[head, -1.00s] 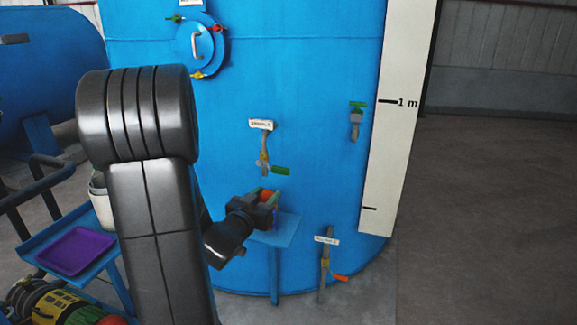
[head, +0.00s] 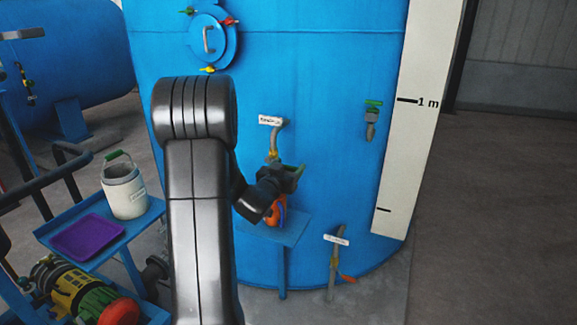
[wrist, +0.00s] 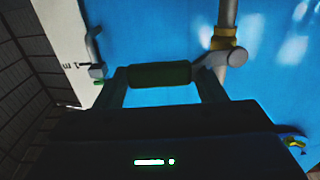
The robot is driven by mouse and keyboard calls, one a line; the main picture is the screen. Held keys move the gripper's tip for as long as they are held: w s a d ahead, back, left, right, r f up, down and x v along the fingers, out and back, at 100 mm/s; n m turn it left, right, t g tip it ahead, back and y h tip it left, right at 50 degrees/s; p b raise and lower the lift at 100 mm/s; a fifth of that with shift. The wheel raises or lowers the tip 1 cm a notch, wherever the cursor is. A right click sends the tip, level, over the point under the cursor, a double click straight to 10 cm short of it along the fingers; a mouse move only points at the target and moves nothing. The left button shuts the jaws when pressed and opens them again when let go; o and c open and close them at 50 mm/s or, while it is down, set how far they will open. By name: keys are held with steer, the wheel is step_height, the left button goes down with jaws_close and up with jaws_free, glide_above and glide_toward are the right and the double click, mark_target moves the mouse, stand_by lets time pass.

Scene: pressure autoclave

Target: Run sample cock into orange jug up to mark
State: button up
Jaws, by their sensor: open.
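The sample cock (head: 272,154) comes down from a labelled pipe on the blue tank. Its yellow collar (wrist: 223,43) and green handle (wrist: 160,73) show in the wrist view, the handle pointing sideways. My gripper (head: 292,172) is open at the handle, with the green grip seen between its two fingers (wrist: 160,86). The orange jug (head: 279,212) stands on a small blue shelf (head: 290,229) below the cock and is partly hidden by my wrist. Its mark and its liquid level cannot be made out, and no stream is visible.
Another labelled pipe with an orange handle (head: 346,278) stands low at the right. A green-handled cock (head: 372,119) is higher up, beside the white scale (head: 412,140). A blue cart (head: 140,228) with a white pail (head: 124,190) and purple tray (head: 88,237) is at left.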

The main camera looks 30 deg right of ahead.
steer(key=shift+w+d, duration=0.1)
steer(key=c, duration=1.1)
steer(key=f+m+b, duration=0.1)
steer(key=b, duration=0.2)
steer(key=shift+f, duration=0.25)
steer(key=m+b, duration=0.2)
steer(key=b, duration=0.1)
steer(key=shift+f, duration=0.4)
steer(key=o, duration=1.1)
steer(key=v, duration=1.4)
steer(key=shift+b, duration=0.45)
